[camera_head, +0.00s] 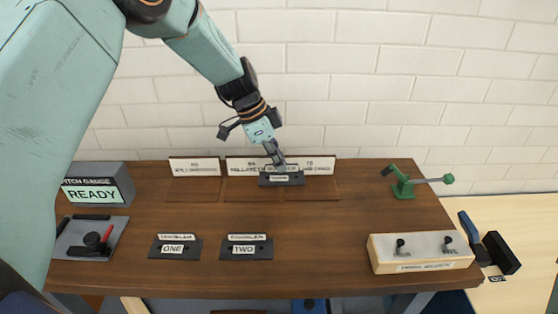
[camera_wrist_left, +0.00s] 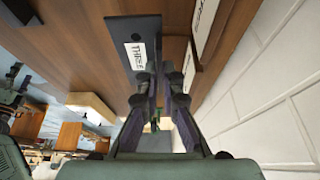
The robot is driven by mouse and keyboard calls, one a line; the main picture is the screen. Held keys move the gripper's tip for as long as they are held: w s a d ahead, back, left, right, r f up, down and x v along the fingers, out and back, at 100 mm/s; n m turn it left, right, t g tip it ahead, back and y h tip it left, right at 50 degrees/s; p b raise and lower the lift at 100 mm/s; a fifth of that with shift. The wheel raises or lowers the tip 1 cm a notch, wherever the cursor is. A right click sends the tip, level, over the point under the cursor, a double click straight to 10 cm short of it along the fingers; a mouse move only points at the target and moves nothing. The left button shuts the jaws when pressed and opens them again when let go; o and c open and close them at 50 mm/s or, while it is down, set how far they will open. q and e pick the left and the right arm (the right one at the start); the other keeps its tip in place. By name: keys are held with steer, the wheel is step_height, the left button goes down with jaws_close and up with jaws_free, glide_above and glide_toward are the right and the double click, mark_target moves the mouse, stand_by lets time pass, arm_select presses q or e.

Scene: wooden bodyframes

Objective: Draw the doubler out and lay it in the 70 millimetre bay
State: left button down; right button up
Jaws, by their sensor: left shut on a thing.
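My left gripper (camera_head: 275,163) reaches down to the back of the wooden table and is shut on a dark flat plate, the doubler labelled THREE (camera_head: 265,182). In the left wrist view, the doubler (camera_wrist_left: 130,30) lies past my fingertips (camera_wrist_left: 161,72), its white label facing me. In the head view it is low over or on the table; I cannot tell whether it touches. It sits in front of the wide bay sign (camera_head: 240,165), across the line between the middle and right-hand bays. The sign's right part seems to read 70, partly hidden by my gripper. My right gripper is out of view.
Doublers ONE (camera_head: 173,249) and TWO (camera_head: 246,249) lie near the front. A grey READY pitch gauge (camera_head: 98,185) and a tool tray (camera_head: 75,247) are left. A pale block with black knobs (camera_head: 421,253) and a green lever device (camera_head: 404,188) are right. The table's middle is clear.

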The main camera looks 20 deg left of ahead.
arm_select(q)
steer(key=shift+r+p, duration=2)
steer(key=shift+r, duration=1.2)
